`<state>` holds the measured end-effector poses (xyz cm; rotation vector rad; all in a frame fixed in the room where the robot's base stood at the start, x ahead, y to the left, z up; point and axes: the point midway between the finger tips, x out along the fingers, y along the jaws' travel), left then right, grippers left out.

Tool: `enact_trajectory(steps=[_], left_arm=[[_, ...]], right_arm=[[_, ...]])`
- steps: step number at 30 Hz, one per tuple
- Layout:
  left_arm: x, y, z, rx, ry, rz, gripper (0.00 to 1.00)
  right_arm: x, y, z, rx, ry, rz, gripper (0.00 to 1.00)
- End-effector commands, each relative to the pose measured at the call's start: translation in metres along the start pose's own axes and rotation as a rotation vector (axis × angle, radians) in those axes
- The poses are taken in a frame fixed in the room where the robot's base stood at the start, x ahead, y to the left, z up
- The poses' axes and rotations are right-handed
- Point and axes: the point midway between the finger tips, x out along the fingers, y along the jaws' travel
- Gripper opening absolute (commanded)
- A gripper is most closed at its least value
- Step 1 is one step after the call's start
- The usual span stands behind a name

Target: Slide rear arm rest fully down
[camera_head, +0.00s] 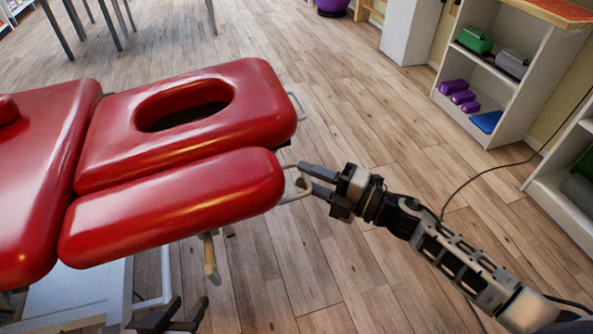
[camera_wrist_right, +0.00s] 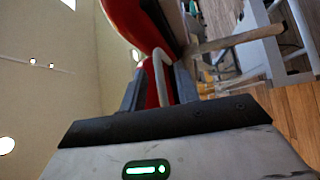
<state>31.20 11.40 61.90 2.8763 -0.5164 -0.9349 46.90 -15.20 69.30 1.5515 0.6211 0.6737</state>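A red padded arm rest (camera_head: 180,205) runs along the near side of the red treatment table, level beside the head section (camera_head: 250,95) with its oval face hole. A pale wire loop handle (camera_head: 294,192) sticks out from its right end. My right gripper (camera_head: 303,178) is at this loop with its fingers apart. In the right wrist view the loop (camera_wrist_right: 161,72) stands between the two fingers (camera_wrist_right: 158,90), and no firm grip shows. My left gripper (camera_head: 188,304) is low at the bottom edge, below the table, fingers apart and empty. No separate far-side arm rest is distinguishable.
A second wire loop (camera_head: 297,105) sits at the head section's right end. A wooden-handled lever (camera_head: 210,257) hangs under the arm rest. A white shelf (camera_head: 490,75) with coloured items stands at the right. The wooden floor (camera_head: 370,110) between is clear.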

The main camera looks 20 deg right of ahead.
Motion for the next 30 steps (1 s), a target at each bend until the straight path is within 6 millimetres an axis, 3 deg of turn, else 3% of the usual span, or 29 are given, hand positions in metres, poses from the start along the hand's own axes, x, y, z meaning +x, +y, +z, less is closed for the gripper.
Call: enact_trajectory(steps=[6, 17, 21, 30], left_arm=[[0.001, 0.0, 0.001, 0.0, -0.001, 0.0, 0.37], [0.001, 0.0, 0.001, 0.0, -0.002, 0.001, 0.37], [0.001, 0.0, 0.001, 0.0, -0.002, 0.001, 0.37], [0.006, -0.001, 0.008, -0.003, -0.009, 0.004, 0.37]], right_arm=[[0.026, 0.0, 0.0, -0.001, 0.0, 0.001, 0.31], [0.032, 0.0, 0.0, 0.001, -0.001, -0.001, 0.31], [0.031, 0.0, 0.0, 0.0, -0.001, 0.0, 0.0], [0.03, -0.007, 0.001, 0.0, -0.001, 0.004, 0.0]])
